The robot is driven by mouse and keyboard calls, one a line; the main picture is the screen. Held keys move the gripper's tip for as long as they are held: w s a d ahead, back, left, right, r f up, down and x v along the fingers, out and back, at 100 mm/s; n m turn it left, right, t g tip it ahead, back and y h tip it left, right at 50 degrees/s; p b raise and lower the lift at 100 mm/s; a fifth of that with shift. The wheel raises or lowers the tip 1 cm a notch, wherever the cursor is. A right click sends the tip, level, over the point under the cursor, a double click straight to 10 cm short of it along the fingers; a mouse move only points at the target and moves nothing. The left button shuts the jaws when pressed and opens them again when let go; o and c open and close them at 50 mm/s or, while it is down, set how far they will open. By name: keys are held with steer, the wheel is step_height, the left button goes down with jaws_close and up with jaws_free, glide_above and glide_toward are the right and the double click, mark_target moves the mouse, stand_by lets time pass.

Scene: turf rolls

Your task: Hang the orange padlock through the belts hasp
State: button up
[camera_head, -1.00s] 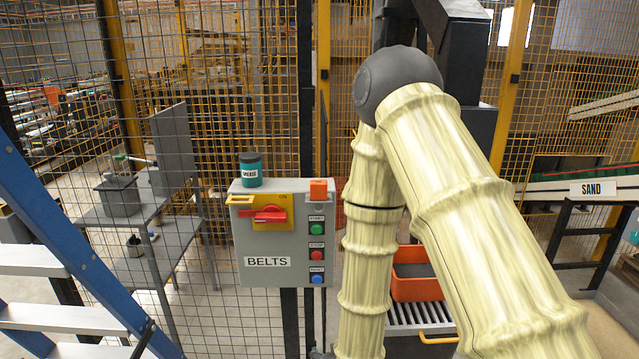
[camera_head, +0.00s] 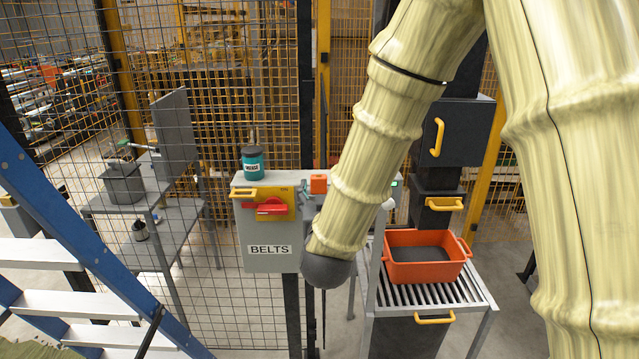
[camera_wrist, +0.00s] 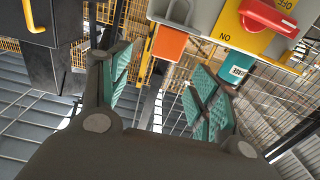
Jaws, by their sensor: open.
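The orange padlock (camera_head: 318,183) sits on top of the grey BELTS box (camera_head: 268,258), toward its right end. In the wrist view the padlock (camera_wrist: 169,43) shows its orange body and grey shackle. The yellow hasp (camera_head: 243,193) is at the box's upper left, by the red switch (camera_head: 271,208). My gripper (camera_wrist: 160,80) is open and empty, its teal pads spread apart. In the wrist view the padlock appears beyond the gap between the fingers, apart from both pads. In the head view my arm hides most of the gripper.
A teal grease jar (camera_head: 252,164) stands on the box's top left. A mesh fence (camera_head: 225,120) runs behind the box. An orange tub (camera_head: 425,268) rests on a slatted stand at right. A blue ladder (camera_head: 95,265) stands at left.

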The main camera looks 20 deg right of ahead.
mark_target(319, 180)
steer(key=x, duration=0.3)
steer(key=shift+p, duration=0.4)
steer(key=shift+w+p, duration=0.45)
steer(key=shift+w, duration=0.15)
steer(key=p+x, duration=0.1)
steer(key=x, duration=0.1)
steer(key=shift+w+a+f+p, duration=0.1)
steer(key=shift+w+f+p, duration=0.05)
steer(key=shift+w+p, duration=0.3)
steer(key=shift+w+d+f, duration=0.15)
steer(key=shift+w+d, duration=0.1)
steer(key=shift+w, duration=0.45)
steer(key=c, duration=1.2)
